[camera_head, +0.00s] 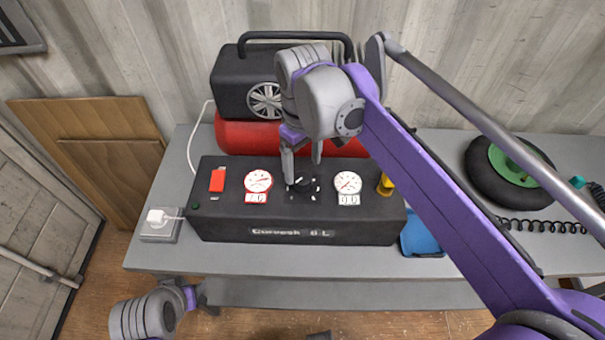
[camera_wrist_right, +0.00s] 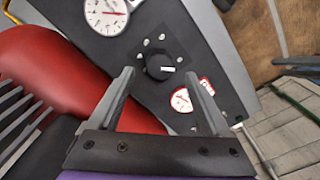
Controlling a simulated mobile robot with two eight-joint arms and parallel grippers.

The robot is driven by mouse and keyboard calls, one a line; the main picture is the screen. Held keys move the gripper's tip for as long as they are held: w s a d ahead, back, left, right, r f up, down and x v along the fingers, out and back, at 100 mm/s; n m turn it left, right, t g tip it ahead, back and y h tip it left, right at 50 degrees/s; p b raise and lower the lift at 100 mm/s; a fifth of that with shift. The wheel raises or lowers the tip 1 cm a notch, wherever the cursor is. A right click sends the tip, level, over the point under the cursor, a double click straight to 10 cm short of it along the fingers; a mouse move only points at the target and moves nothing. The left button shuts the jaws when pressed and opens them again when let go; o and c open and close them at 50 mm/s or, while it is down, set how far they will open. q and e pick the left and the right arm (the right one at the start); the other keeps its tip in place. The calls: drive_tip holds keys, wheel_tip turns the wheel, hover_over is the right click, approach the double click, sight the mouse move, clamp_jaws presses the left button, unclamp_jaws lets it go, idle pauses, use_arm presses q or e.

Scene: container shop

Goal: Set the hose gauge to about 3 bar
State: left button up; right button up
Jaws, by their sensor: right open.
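The compressor's black control box (camera_head: 225,225) lies on the grey bench. Its black round knob (camera_head: 300,186) sits between a red-trimmed dial gauge (camera_head: 258,181) and a white-trimmed dial gauge (camera_head: 348,182). The digits under the white gauge look like 0.0; its needle is too small to read. Which dial is the hose gauge is not clear from labels. My right gripper (camera_head: 302,164) is open above the knob. In the right wrist view the knob (camera_wrist_right: 159,66) shows between and just beyond the fingertips (camera_wrist_right: 162,78), apparently untouched. My left gripper (camera_head: 205,299) is low at the bench front, mostly hidden.
A red switch (camera_head: 217,180) and a yellow fitting (camera_head: 385,186) flank the gauges. The red tank (camera_head: 232,137) and black motor housing (camera_head: 232,92) stand behind. A wheel (camera_head: 492,178), coiled hose (camera_head: 545,226) and blue item (camera_head: 420,236) lie to the right.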

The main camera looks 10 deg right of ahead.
sight(303, 177)
drive_tip(key=shift+f, duration=2.05)
clamp_jaws()
